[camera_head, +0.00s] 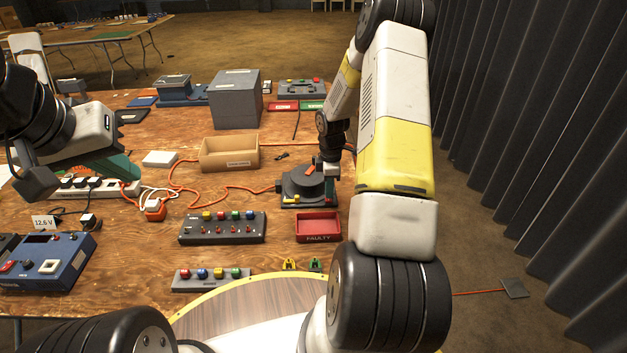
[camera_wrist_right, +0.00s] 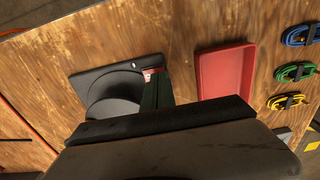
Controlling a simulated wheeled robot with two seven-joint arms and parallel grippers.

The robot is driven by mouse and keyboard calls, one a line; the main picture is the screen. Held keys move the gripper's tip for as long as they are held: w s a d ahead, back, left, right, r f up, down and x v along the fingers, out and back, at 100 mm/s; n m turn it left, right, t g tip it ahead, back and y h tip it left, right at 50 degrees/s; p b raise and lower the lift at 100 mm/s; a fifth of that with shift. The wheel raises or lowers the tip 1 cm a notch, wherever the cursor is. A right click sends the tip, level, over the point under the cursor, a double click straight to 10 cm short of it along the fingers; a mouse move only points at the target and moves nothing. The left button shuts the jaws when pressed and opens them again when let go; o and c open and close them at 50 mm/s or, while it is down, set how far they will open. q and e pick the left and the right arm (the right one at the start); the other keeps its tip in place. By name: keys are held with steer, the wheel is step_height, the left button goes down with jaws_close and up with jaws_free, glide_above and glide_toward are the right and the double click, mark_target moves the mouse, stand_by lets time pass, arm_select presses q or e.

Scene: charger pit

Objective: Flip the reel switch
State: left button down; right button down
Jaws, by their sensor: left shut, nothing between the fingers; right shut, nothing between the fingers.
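The dark grey cable reel (camera_head: 300,186) lies on the wooden table, with an orange cable running from its left side. It also shows in the right wrist view as a dark base with a round drum (camera_wrist_right: 112,98). A small red and white part, likely the switch (camera_wrist_right: 150,73), sits at the base's edge, partly hidden by my fingers. My right gripper (camera_wrist_right: 157,88) is shut and empty, its green fingertips right at that part; contact cannot be told. My left gripper (camera_head: 122,168) is shut and empty above the power strip (camera_head: 112,187) at the left.
A red tray marked FAULTY (camera_head: 318,238) stands just in front of the reel. A control box with coloured buttons (camera_head: 222,229) is left of the tray. An open cardboard box (camera_head: 230,156) and a grey box (camera_head: 236,100) stand farther back. Orange cable crosses the middle.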

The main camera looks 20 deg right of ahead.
steer(key=shift+f, duration=0.9)
stand_by(0.4)
steer(key=shift+r, duration=3.5)
step_height(320, 180, up, 13)
steer(key=m+t, duration=0.1)
steer(key=m, duration=0.2)
glide_above(329, 200)
steer(key=s+a, duration=0.3)
steer(key=s+a+r+m+t, duration=0.1)
steer(key=s+a+r+m, duration=0.15)
steer(key=r, duration=0.25)
steer(key=s+a+r+m+t, duration=0.1)
steer(key=s+a+r+m, duration=0.15)
steer(key=r, duration=0.25)
steer(key=s+a+r+m+t+y, duration=0.1)
steer(key=s+a+r+m, duration=0.2)
steer(key=s, duration=0.5)
steer(key=s+a+r+m+t+y, duration=0.1)
steer(key=s+a+r+m+t, duration=0.1)
steer(key=s+r, duration=0.3)
steer(key=s+a+m, duration=0.1)
steer(key=s, duration=0.3)
steer(key=shift+s+m, duration=0.3)
